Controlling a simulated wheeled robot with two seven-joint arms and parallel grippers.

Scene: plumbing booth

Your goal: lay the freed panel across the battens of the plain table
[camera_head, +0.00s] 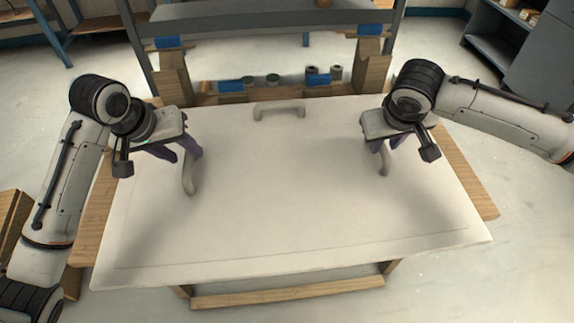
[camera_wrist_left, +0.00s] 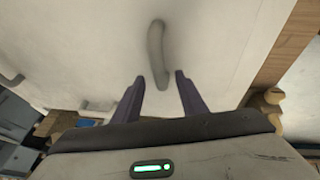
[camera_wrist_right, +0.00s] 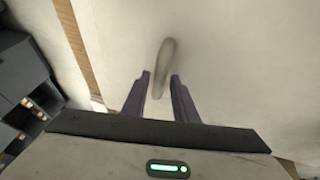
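The pale flat panel (camera_head: 280,200) lies across a wooden-framed table (camera_head: 470,180), whose wood shows at the left and right sides. What lies directly under the panel is hidden. Its left handle (camera_head: 188,180) and right handle (camera_head: 385,163) stand up from its face. My left gripper (camera_head: 182,154) is open above the left handle, which shows between the fingers in the left wrist view (camera_wrist_left: 157,55). My right gripper (camera_head: 385,147) is open at the right handle, which shows between the fingertips in the right wrist view (camera_wrist_right: 164,65).
A third handle (camera_head: 279,109) is on the panel's far edge. Behind stands a frame with wooden posts (camera_head: 370,68), blue blocks (camera_head: 231,86) and small round cans (camera_head: 273,79). Grey shelving (camera_head: 500,50) is at the back right. The panel's middle is clear.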

